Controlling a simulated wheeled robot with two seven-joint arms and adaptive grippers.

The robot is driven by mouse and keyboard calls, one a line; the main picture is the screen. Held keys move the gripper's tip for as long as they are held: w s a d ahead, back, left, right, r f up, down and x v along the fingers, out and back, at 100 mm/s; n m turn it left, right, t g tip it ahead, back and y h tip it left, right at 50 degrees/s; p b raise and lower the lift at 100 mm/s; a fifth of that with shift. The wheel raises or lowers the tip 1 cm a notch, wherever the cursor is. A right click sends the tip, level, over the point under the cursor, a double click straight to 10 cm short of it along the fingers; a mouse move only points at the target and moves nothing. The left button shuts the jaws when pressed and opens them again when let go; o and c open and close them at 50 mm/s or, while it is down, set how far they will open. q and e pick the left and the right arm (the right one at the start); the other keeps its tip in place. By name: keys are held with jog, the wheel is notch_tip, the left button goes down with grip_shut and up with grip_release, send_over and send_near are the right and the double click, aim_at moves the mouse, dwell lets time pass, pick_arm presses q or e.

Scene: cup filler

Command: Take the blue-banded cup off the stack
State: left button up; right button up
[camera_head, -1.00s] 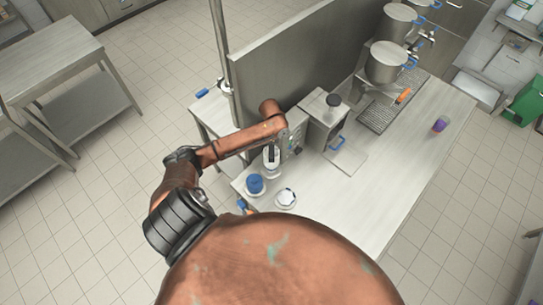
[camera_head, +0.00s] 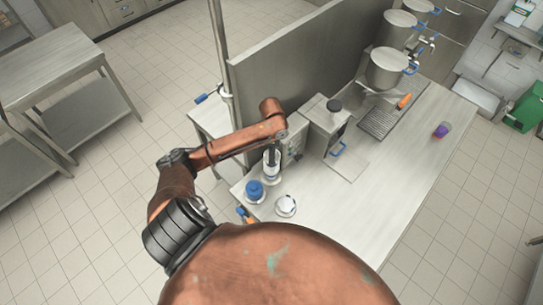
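My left arm reaches in from the left, and its wrist ends over the steel table (camera_head: 345,215). A pale upright piece (camera_head: 271,164) hangs or stands below the wrist; I cannot tell whether it is my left gripper or a cup stack. A blue round object (camera_head: 254,189) sits on a pale saucer-like base just left of and below it. A white round object (camera_head: 286,205) stands to the right of the blue one. No blue band on a cup is clear at this size. My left gripper's fingers cannot be made out. My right gripper is not in view.
A steel box machine (camera_head: 325,122) stands right of the wrist, before a tall steel panel (camera_head: 300,60). Pots (camera_head: 388,68) stand at the back beside a drain grate (camera_head: 385,118). A purple cup (camera_head: 441,130) is at the right. The table's middle is clear.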

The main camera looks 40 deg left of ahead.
pick_arm(q)
jog(key=r, duration=0.1)
jog(key=s+d+r, duration=0.2)
jog(key=r, duration=0.1)
jog(key=shift+s+d+b, duration=0.1)
jog(key=shift+s+b, duration=0.05)
jog(key=shift+b, duration=0.2)
jog(key=s+d+r+b, duration=0.1)
jog(key=s+d+r, duration=0.3)
jog(key=s+d, duration=0.2)
jog(key=shift+s+d, duration=0.2)
